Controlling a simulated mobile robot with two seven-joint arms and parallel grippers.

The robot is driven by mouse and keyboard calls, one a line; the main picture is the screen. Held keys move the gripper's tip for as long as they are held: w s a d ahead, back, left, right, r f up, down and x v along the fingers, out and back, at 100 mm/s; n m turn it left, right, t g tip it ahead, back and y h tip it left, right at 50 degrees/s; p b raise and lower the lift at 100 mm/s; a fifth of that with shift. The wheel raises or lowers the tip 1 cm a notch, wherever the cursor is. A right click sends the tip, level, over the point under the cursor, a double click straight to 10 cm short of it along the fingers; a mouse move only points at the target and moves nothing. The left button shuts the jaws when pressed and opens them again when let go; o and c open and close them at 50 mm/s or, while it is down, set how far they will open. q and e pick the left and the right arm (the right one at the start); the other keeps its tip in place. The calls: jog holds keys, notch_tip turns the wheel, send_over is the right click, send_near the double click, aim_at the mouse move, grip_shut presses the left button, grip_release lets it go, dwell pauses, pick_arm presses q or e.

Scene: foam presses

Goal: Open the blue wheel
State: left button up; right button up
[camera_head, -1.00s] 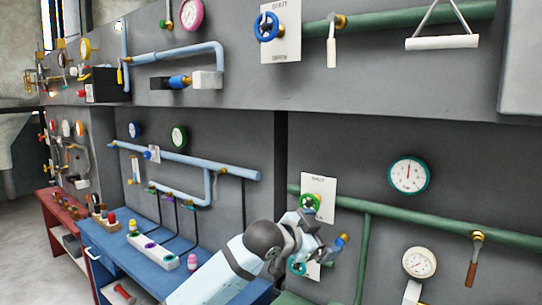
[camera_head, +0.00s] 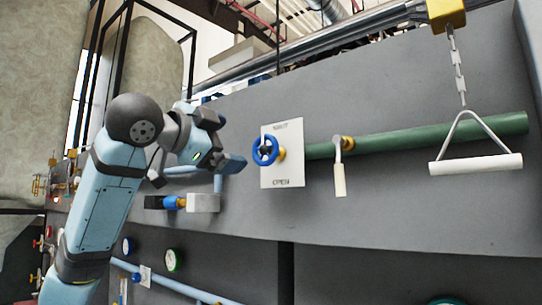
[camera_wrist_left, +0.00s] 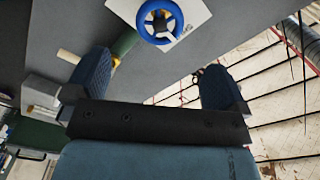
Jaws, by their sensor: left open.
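The blue wheel (camera_head: 265,150) is a small handwheel on a brass stem, in front of a white plate (camera_head: 288,176) on the upper grey panel. The plate has lettering above and below the wheel. My left gripper (camera_head: 224,142) is open and empty, just left of the wheel and apart from it in the head view. In the left wrist view the blue wheel (camera_wrist_left: 178,22) shows at the top, beyond the gap between the two dark blue fingers (camera_wrist_left: 155,78). My right gripper does not show.
A green pipe (camera_head: 400,141) with a white-handled lever (camera_head: 339,178) runs right from the plate. A white pull handle (camera_head: 475,164) hangs on a chain further right.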

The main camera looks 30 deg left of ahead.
aim_at(262, 150)
pick_arm(q)
jog(key=w+p, duration=0.1)
jog(key=w, duration=0.3)
jog(key=w+p, duration=0.1)
jog(key=w, duration=0.3)
jog(key=w+d+p, duration=0.1)
jog(key=w+p, duration=0.1)
jog(key=w, duration=0.2)
jog(key=shift+w+r, duration=0.15)
jog(key=shift+w, duration=0.1)
jog(key=shift+w+d, duration=0.1)
jog(key=shift+w, duration=0.4)
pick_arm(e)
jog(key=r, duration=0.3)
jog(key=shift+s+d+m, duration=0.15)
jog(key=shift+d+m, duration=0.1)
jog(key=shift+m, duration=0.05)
pick_arm(q)
jog(key=c, duration=0.9)
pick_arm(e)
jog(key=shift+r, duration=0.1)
